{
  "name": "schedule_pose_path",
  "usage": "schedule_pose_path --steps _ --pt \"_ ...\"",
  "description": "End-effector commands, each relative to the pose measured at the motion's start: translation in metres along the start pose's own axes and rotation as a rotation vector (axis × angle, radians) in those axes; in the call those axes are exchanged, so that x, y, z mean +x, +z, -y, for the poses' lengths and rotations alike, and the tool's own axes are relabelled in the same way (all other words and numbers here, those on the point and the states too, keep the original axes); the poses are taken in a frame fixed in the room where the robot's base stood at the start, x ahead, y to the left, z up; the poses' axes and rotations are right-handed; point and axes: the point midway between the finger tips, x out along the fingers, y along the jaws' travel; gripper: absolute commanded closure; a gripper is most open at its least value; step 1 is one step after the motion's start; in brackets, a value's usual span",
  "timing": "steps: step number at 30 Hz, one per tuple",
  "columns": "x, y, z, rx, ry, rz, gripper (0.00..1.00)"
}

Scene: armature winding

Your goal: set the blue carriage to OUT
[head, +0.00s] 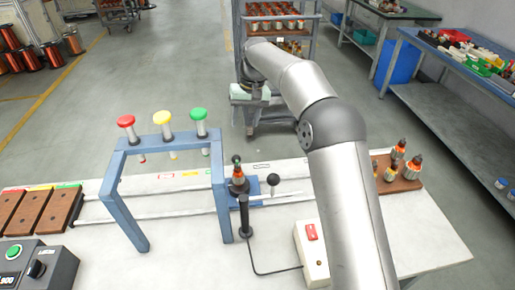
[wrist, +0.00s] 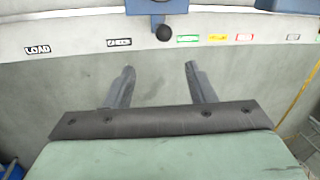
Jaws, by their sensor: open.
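The blue carriage (head: 254,186) sits on the rails just right of the blue frame in the head view. Its black ball knob (head: 273,180) stands at its right side. In the wrist view the blue carriage (wrist: 157,6) is cut off at the top edge, with the knob (wrist: 163,33) just below it, between a small black-and-white label (wrist: 119,42) and a green label (wrist: 188,39). That small label's text is unreadable. My gripper (wrist: 158,67) is open and empty, its fingers below the knob in the picture and apart from it. In the head view the fingertips are hidden.
A blue frame (head: 170,140) with red, yellow and green caps spans the rails. A black post (head: 244,217) stands close in front of the carriage. A brown block with armatures (head: 398,180) sits at right. A cart (head: 275,60) stands behind the table. A LOAD label (wrist: 37,49) shows.

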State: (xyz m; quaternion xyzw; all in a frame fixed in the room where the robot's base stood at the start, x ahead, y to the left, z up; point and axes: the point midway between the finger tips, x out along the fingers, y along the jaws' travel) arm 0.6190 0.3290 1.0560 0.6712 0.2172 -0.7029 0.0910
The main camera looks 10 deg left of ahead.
Motion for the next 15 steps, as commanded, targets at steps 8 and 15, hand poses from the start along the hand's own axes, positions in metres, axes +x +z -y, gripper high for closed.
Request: schedule_pose_path --steps 8,15 --pt "0.014 0.001 0.012 -0.111 -0.011 0.02 0.5" --pt "0.061 0.002 0.012 -0.108 -0.01 0.02 0.5"
